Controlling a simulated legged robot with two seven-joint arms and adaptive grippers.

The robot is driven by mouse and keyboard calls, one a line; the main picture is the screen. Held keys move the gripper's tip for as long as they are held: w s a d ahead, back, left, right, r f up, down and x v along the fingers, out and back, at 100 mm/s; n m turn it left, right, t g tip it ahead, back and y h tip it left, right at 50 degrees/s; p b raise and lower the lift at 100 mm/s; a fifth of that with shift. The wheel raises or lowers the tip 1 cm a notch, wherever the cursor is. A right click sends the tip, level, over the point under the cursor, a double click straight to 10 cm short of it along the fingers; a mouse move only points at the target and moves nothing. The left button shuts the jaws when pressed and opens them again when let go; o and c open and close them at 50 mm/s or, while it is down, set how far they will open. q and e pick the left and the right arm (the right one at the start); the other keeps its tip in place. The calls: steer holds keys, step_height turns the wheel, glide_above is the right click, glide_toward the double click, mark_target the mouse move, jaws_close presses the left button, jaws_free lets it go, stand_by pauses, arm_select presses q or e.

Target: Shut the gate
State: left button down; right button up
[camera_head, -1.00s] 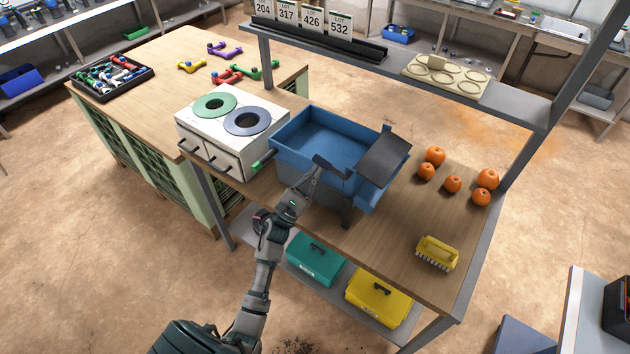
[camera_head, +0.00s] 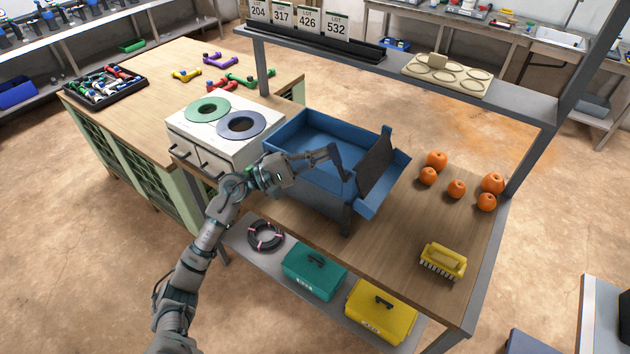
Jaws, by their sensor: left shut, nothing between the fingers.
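A blue trough (camera_head: 299,126) stands on the wooden bench. Its gate, a dark grey plate (camera_head: 377,164), stands steeply tilted across the trough near the right end, with the blue chute lip (camera_head: 386,193) beyond it. My left gripper (camera_head: 341,166) reaches in over the front wall of the trough. Its dark fingers are shut and empty, on the inner, left side of the gate. They look close to the plate; I cannot tell whether they touch it. The gate's lower edge is hidden behind the front wall. My right gripper is not in view.
Several oranges (camera_head: 456,188) and a yellow brush (camera_head: 443,261) lie on the bench to the right. A white box with round openings (camera_head: 212,142) stands left of the trough. A shelf (camera_head: 519,105) with number cards runs behind. Teal (camera_head: 314,270) and yellow (camera_head: 381,311) cases sit below.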

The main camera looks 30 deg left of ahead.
mark_target(332, 154)
arm_select(q)
steer(key=shift+s+d+r+m+g+y, duration=0.1)
steer(key=shift+d+r+m+g+y, duration=0.55)
steer(key=shift+m, duration=0.3)
steer(key=shift+d+r+m+g+y, duration=0.45)
steer(key=shift+d+m+g, duration=0.3)
steer(key=shift+m, duration=0.2)
steer(key=shift+d, duration=0.1)
